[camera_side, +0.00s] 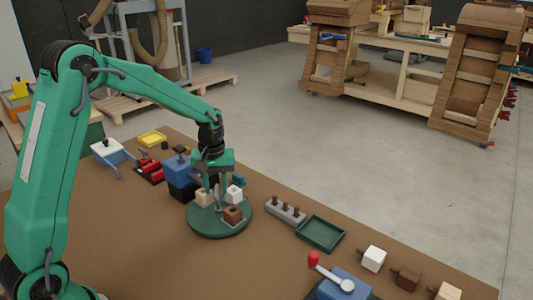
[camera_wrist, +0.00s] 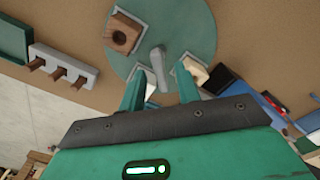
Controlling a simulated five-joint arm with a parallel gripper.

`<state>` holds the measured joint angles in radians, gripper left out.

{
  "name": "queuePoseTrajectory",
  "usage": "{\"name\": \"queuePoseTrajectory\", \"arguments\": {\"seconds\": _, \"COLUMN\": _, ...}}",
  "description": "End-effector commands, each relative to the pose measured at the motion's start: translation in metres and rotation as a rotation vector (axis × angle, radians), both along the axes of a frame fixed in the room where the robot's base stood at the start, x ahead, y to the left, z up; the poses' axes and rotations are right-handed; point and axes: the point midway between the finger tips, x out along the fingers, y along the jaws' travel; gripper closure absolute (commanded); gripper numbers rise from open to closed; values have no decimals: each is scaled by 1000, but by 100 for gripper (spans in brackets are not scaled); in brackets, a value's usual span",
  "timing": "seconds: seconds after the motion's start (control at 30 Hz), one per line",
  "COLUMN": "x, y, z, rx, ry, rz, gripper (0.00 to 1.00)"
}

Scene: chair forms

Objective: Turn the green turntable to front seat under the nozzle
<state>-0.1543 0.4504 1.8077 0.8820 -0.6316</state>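The green turntable (camera_side: 205,226) is a round disc on the brown table; it also shows in the wrist view (camera_wrist: 200,25). It carries a brown block (camera_side: 233,214) with a hole at its front right, a white block (camera_side: 235,195) behind that and a cream block (camera_side: 203,197) at the left. The brown block (camera_wrist: 122,36) and cream block (camera_wrist: 195,68) show in the wrist view. A grey upright peg (camera_wrist: 156,62) stands near the middle. My gripper (camera_wrist: 160,76) is open above the disc, with the peg between its spread fingers. I cannot clearly identify the nozzle.
A blue machine on a black base (camera_side: 180,172) stands close behind the turntable's left. A grey rack with brown pegs (camera_side: 286,211) and a green tray (camera_side: 320,233) lie to the right. A red-knobbed lever on a blue box (camera_side: 343,286) stands in front. The table left of the turntable is clear.

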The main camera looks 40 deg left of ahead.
Motion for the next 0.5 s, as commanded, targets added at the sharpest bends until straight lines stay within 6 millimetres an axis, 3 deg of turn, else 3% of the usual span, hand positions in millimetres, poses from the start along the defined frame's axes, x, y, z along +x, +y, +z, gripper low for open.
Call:
{"name": "queuePoseTrajectory", "arguments": {"seconds": 0.27, "x": 0, "y": 0, "z": 5, "rx": 0, "ry": 0, "rz": 0, "gripper": 67}}
{"name": "queuePoseTrajectory", "arguments": {"seconds": 0.5, "x": 0, "y": 0, "z": 28, "rx": 1, "ry": -2, "rz": 0, "gripper": 67}}
